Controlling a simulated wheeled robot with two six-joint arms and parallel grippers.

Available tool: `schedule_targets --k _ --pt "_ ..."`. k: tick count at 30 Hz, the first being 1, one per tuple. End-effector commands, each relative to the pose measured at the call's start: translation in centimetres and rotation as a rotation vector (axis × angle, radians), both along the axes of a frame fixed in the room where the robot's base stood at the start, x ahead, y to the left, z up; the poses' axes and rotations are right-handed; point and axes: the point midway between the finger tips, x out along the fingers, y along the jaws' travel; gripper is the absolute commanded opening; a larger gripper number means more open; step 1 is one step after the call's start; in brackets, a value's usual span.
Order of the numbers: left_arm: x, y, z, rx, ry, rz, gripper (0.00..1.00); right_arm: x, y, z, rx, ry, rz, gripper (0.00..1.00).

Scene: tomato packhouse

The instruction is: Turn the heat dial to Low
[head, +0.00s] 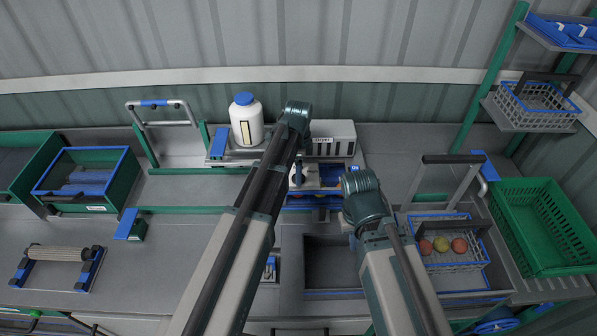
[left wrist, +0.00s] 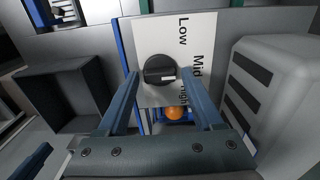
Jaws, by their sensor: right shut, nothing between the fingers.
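The heat dial is a round black knob (left wrist: 160,69) on a white panel (left wrist: 150,35) printed Low, Mid and High in the left wrist view. A small white mark on the knob lies on its Mid/High side; its exact setting is hard to tell. My left gripper (left wrist: 161,76) is open, its fingers on either side of the knob with gaps visible. In the head view my left gripper (head: 298,175) is over the white panel (head: 310,183), and hides the dial. My right gripper (head: 347,214) is shut and empty, mostly hidden by its own wrist, right of the panel.
A grey machine box (head: 335,132) stands behind the panel, with a white blue-capped jar (head: 246,120) to its left. An orange fruit (left wrist: 176,113) shows close below the knob. A wire basket of fruit (head: 455,262) and a green crate (head: 546,222) stand at right.

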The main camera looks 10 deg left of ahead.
Motion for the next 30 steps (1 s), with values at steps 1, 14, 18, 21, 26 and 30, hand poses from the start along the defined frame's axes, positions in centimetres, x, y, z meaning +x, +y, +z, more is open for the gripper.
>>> schedule_targets --k 1,14,18,21,26,30 --pt "0.00 0.00 0.00 0.000 0.000 0.000 0.57 0.00 0.00 0.00 0.000 0.000 0.000 0.00" --pt "0.01 0.00 -0.01 0.000 0.000 0.001 0.00 0.00 0.00 -0.01 0.000 0.000 0.000 0.00" --pt "0.01 0.00 -0.01 0.000 0.000 0.021 0.00 0.00 0.00 -0.01 0.000 0.000 0.000 0.00" --pt "0.01 0.00 -0.01 0.000 0.000 0.058 0.00 0.00 0.00 -0.01 0.000 0.000 0.000 0.00" --pt "0.00 0.00 -0.01 0.000 0.000 0.161 0.00 0.00 0.00 -0.01 0.000 0.000 0.000 0.00" --pt "0.00 0.00 -0.02 0.000 0.000 0.285 0.00 0.00 0.00 -0.02 0.000 0.000 0.000 0.00"
